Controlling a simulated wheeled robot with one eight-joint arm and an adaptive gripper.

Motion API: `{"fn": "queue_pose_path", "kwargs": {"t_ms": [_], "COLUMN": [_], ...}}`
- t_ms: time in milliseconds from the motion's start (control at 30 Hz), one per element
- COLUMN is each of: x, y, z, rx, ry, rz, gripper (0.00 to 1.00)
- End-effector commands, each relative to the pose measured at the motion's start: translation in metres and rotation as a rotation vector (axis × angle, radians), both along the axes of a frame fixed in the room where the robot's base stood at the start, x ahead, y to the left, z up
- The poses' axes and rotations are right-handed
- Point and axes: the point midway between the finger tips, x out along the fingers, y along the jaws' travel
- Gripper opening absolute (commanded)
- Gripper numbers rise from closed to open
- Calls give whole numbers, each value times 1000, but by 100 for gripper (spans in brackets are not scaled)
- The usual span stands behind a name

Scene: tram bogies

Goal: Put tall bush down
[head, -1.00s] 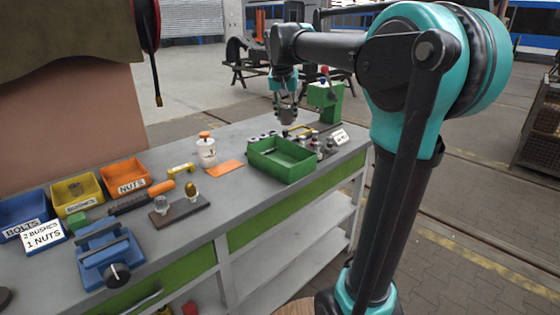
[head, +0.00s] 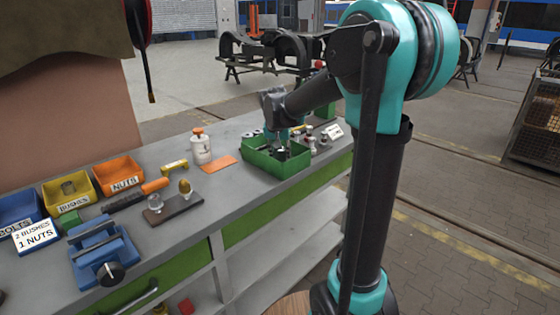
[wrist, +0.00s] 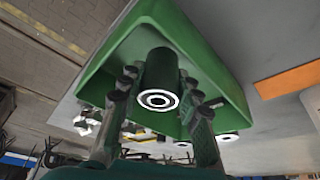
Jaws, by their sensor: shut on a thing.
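My gripper (head: 281,149) reaches down into the green tray (head: 292,166) on the bench. In the wrist view my gripper (wrist: 161,92) has its fingers on both sides of the tall bush (wrist: 160,68), a dark cylinder with a pale ring at its near end. The gripper is shut on it. The bush is over the inside of the green tray (wrist: 222,60), between its walls. I cannot tell whether its far end touches the tray floor. In the head view the bush is hard to make out.
Several small metal parts (head: 311,142) stand just right of the tray. Further left are a blue vise (head: 104,252) and an orange bin (head: 119,174). Bare bench lies in front of the orange sheet.

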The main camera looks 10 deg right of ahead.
Motion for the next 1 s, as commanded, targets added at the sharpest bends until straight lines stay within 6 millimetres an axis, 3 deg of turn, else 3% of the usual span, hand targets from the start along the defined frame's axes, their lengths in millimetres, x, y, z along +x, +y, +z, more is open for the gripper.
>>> {"fn": "queue_pose_path", "kwargs": {"t_ms": [200,567,600,633,1000], "x": [0,0,0,0,0], "y": [0,0,0,0,0], "z": [-25,-28,-28,-28,-25], "rx": [0,0,0,0,0], "ry": [0,0,0,0,0], "rz": [0,0,0,0,0], "gripper": [0,0,37,40,42]}}
